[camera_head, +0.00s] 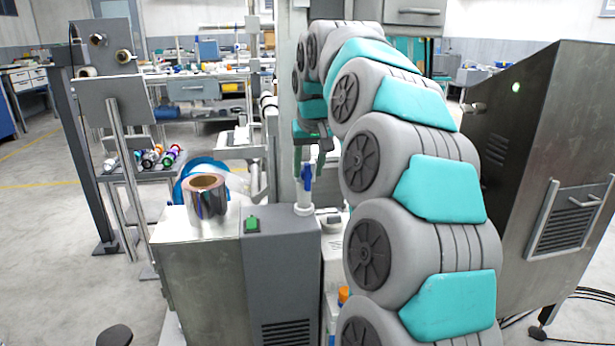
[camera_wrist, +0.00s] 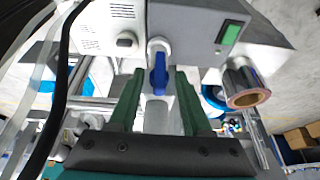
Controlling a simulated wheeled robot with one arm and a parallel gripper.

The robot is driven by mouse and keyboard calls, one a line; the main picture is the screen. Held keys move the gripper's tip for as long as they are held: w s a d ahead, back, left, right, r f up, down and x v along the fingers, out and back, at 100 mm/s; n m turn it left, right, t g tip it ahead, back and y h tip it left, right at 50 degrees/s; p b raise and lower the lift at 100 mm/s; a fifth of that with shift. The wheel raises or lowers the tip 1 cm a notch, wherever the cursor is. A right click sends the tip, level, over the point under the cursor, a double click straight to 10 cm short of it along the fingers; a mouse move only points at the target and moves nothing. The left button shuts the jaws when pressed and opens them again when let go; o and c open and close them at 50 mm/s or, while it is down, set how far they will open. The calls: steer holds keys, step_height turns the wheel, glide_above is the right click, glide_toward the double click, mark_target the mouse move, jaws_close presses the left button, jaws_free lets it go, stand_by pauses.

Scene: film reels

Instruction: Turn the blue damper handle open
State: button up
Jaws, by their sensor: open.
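The blue damper handle (camera_head: 307,178) stands upright on a white pipe (camera_head: 304,207) behind the grey cabinet. It also shows in the wrist view (camera_wrist: 159,76), in the middle between the fingers. My gripper (camera_head: 310,168) points down over the handle with its green fingers open. In the wrist view my gripper (camera_wrist: 159,84) has one finger on each side of the handle, with a visible gap on both sides. Contact is not visible. Part of the pipe below the handle is hidden by the cabinet in the head view.
A metal and grey cabinet (camera_head: 283,265) with a green switch (camera_head: 252,224) stands in front of the pipe. A film reel (camera_head: 207,198) sits at its left. A large steel machine (camera_head: 550,190) stands at the right. Open floor lies at the left.

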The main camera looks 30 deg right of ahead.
mark_target(308, 171)
steer(key=v, duration=0.4)
stand_by(0.3)
steer(key=s+a+f+n+g, duration=0.2)
steer(key=s+a+f, duration=0.55)
steer(key=s, duration=0.45)
steer(key=s+a+f+n+g, duration=0.1)
steer(key=s+a+f+g, duration=0.1)
steer(key=s+a+f, duration=0.8)
steer(key=s+f+g, duration=0.1)
steer(key=s+f, duration=0.3)
steer(key=s, duration=0.4)
steer(key=s+f+g+y, duration=0.1)
steer(key=s+f, duration=0.3)
steer(key=s, duration=0.4)
steer(key=shift+d, duration=0.35)
steer(key=shift+s, duration=0.15)
